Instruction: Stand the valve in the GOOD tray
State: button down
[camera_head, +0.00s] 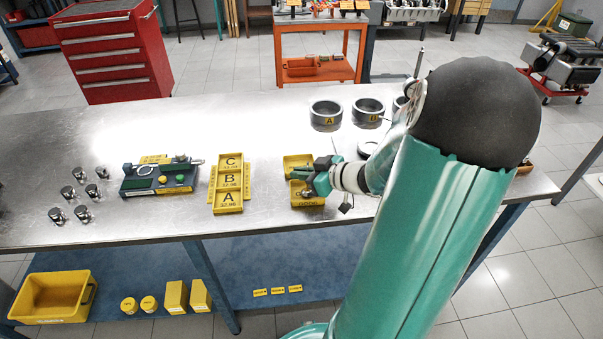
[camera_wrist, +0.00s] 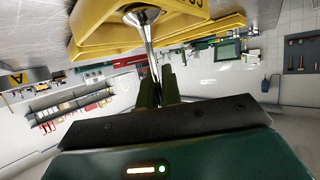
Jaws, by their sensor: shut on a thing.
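The yellow GOOD tray (camera_head: 309,204) stands on the metal bench, partly hidden beneath my gripper. In the wrist view the yellow tray (camera_wrist: 95,30) fills the top, its lettering upside down. My gripper (camera_head: 292,175) is over the tray in the head view. In the wrist view my gripper (camera_wrist: 157,88) is shut on the stem of a shiny metal valve (camera_wrist: 149,45). The valve's flared head points away from the fingers and overlaps the tray. I cannot tell if the head touches the tray floor. The valve is not clear in the head view.
Left of the tray stand a yellow A-B-C tray (camera_head: 228,190), a green gauge fixture (camera_head: 158,178) and several small metal parts (camera_head: 78,190). Lettered dark rings (camera_head: 326,114) stand behind the tray.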

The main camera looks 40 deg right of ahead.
jog(key=shift+f, duration=0.2)
jog(key=c, duration=1.6)
grip_release()
jog(key=shift+r, duration=0.15)
jog(key=shift+s+r, duration=0.1)
jog(key=shift+s, duration=0.2)
jog(key=v, duration=1.1)
jog(key=shift+s+r, duration=0.15)
jog(key=shift+s, duration=0.05)
